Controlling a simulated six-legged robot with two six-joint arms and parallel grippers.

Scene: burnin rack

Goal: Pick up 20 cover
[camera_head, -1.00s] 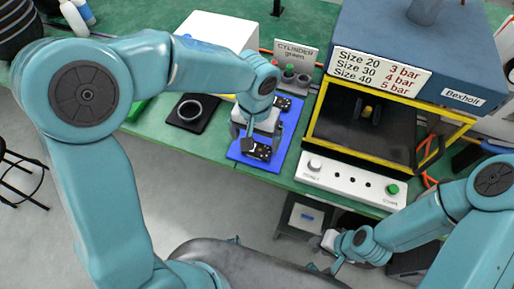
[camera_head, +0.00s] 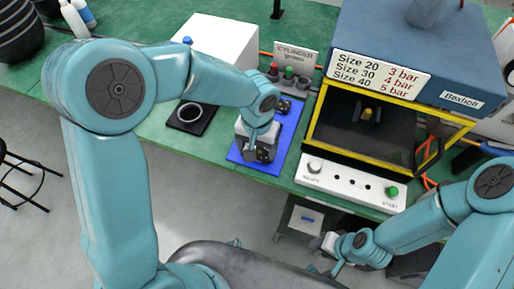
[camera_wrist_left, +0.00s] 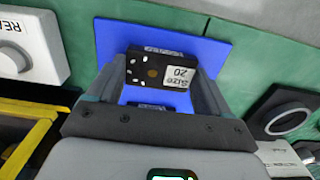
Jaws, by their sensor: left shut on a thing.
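The size 20 cover (camera_wrist_left: 158,68) is a small black block with a white "Size 20" label, seen between my left fingers in the left wrist view. My left gripper (camera_head: 260,152) is shut on it, low over the front of the blue mat (camera_head: 288,135). In the head view the gripper partly hides the cover. Whether the cover touches the mat is unclear. Another dark part (camera_head: 284,107) lies at the back of the mat. My right gripper (camera_head: 338,268) hangs low in front of the bench, too small to read.
The yellow-framed test box (camera_head: 318,112) with its white control panel (camera_head: 350,186) stands right of the mat. A black plate with a ring (camera_head: 190,114) lies to the left. A white box (camera_head: 215,42) and the cylinder sign (camera_head: 295,54) stand behind.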

